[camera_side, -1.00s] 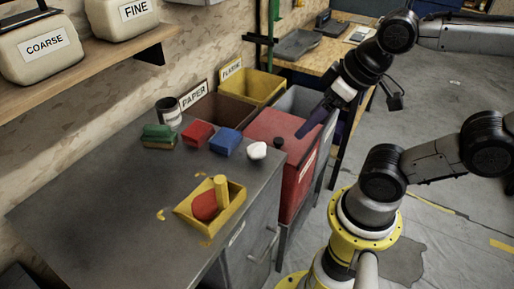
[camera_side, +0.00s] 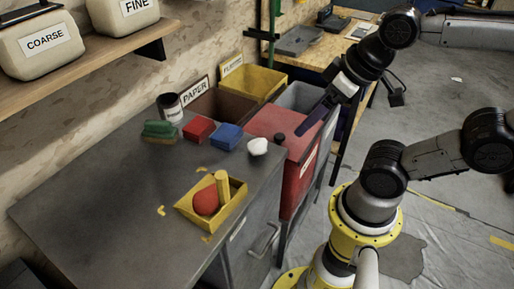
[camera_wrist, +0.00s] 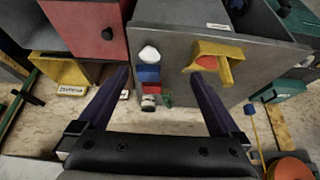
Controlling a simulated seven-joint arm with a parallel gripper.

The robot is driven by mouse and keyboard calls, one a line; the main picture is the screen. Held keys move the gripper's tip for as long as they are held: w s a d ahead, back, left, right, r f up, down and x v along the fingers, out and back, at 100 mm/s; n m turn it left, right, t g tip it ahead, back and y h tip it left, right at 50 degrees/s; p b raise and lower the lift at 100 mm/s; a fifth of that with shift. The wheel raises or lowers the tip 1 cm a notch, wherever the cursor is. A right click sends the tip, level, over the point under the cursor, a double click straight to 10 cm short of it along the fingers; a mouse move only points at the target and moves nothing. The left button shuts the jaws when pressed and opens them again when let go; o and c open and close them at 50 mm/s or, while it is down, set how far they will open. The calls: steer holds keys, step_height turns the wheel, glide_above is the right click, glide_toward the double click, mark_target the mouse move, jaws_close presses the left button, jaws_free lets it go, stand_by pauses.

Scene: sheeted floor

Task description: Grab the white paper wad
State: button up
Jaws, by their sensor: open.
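The white paper wad (camera_side: 257,147) lies on the grey cabinet top near its right edge, beside a blue block. It also shows in the wrist view (camera_wrist: 149,54), ahead of my fingers and between their lines. My gripper (camera_side: 300,134) is up and to the right of the wad in the side view, over the red bin, apart from it. In the wrist view my gripper (camera_wrist: 160,80) has its two dark fingers wide apart with nothing between them touching.
A blue block (camera_side: 227,137), red block (camera_side: 198,129), green-topped brush (camera_side: 159,131) and can (camera_side: 169,106) stand in a row left of the wad. A yellow tray (camera_side: 234,207) holds a red ball and yellow cylinder. The red bin (camera_side: 298,185) adjoins the cabinet.

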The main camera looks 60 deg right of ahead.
steer(key=n+g, duration=0.5)
steer(key=n, duration=0.9)
glide_above(255, 142)
step_height(255, 142, down, 3)
steer(key=shift+g, duration=0.3)
steer(key=f, duration=0.8)
steer(key=shift+s+a+f, duration=0.25)
steer(key=shift+f, duration=0.05)
steer(key=shift+w+d+f, duration=0.15)
steer(key=shift+f, duration=1.4)
steer(key=shift+w+d+f, duration=0.1)
steer(key=shift+f, duration=1.45)
steer(key=c, duration=1.5)
steer(key=shift+o, duration=0.2)
